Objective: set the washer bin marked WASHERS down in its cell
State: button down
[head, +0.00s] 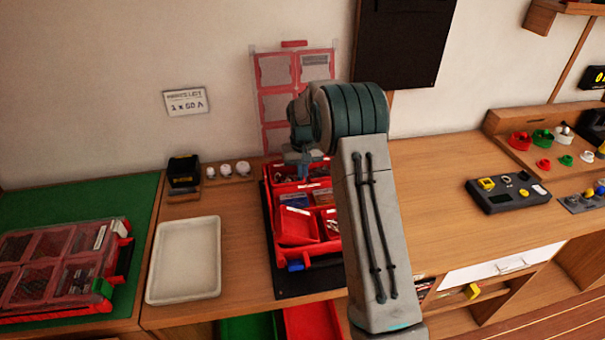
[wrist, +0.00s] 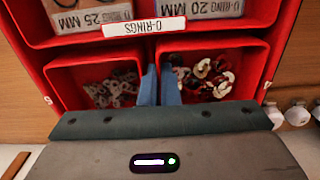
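The red organizer case (head: 267,205) stands on a dark mat with its clear lid (head: 275,95) raised against the wall. My gripper (head: 304,168) is low over the far part of the case, mostly hidden by my arm. In the wrist view its two blue fingers (wrist: 159,72) are close together, one each side of the red wall between two bins. The left bin (wrist: 92,62) holds small grey, ring-like parts. The right bin (wrist: 250,60) holds red, white and dark parts. No label reading WASHERS is legible; an upside-down O-RINGS label (wrist: 117,28) shows. Whether the fingers grip the wall is unclear.
A white tray (head: 185,262) lies left of the case. A closed red case (head: 60,270) sits on the green mat further left. White knobs (head: 225,170) and a dark box (head: 184,172) stand behind the tray. The bench right of my arm has free room.

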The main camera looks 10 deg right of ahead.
jog(key=c, duration=1.6)
grip_release()
notch_tip(320, 180, up, 14)
jog(key=shift+f+b, duration=0.1)
jog(key=shift+b, duration=0.8)
jog(key=s+r+t, duration=0.1)
jog(key=s+r, duration=0.3)
jog(key=s, duration=0.5)
jog(key=s+r+t, duration=0.1)
jog(key=s+r, duration=0.2)
jog(key=s, duration=0.6)
jog(key=shift+t, duration=0.6)
jog(key=s+f, duration=0.1)
jog(key=s, duration=0.5)
jog(key=s+f, duration=0.2)
jog(key=s, duration=0.4)
jog(key=s+f, duration=0.2)
jog(key=s, duration=0.5)
jog(key=shift+f, duration=0.2)
